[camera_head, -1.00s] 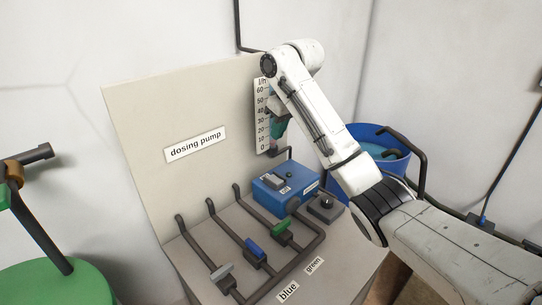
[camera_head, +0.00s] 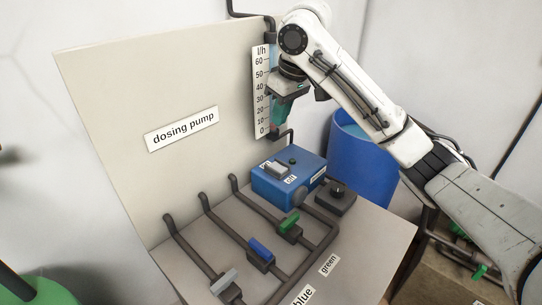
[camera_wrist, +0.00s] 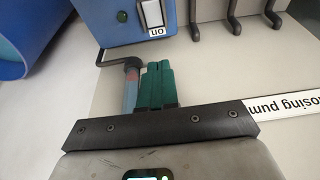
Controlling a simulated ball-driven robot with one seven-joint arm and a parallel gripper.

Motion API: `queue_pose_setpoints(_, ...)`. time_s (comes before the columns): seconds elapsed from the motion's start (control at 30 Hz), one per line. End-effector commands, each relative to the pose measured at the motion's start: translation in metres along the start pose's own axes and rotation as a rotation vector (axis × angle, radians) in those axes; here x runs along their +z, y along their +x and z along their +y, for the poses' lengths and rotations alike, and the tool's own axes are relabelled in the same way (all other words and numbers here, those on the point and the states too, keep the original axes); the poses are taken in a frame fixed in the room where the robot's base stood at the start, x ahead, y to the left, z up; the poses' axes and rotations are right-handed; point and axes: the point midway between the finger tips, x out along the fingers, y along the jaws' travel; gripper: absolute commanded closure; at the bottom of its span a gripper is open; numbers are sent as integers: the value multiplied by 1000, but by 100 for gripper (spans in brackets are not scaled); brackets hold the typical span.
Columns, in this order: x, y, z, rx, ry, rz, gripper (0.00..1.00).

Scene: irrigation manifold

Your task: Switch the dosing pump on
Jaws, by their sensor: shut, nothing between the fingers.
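The dosing pump (camera_head: 270,188) is a blue box at the foot of the upright panel. On its top are a pale rocker switch (camera_head: 276,168) with small labels beside it and a small green round lamp or button (camera_head: 293,161). In the wrist view, the switch (camera_wrist: 152,12) is cut off by the top edge, with an "on" label (camera_wrist: 157,31) near it. Which way the rocker is tipped I cannot tell. My gripper (camera_head: 275,124) is shut and empty, its teal fingers pointing down above and behind the box, before the flow scale. The fingers (camera_wrist: 155,85) are apart from the switch.
The l/h flow scale (camera_head: 261,92) and a dark pipe stand close beside my gripper. Several pipes with grey, blue (camera_head: 260,250) and green (camera_head: 290,223) valve handles lie in front. A dark knob box (camera_head: 336,198) sits right of the pump. A blue barrel (camera_head: 362,160) stands behind.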

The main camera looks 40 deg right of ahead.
Motion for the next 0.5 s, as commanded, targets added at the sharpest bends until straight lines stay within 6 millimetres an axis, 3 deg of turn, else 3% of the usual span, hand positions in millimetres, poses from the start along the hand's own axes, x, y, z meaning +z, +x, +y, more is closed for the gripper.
queue_pose_setpoints(0.17, 0, 21, -2, -5, 0, -2, 100)
queue_pose_setpoints(0.5, 1, 90, -2, -6, 0, -2, 100)
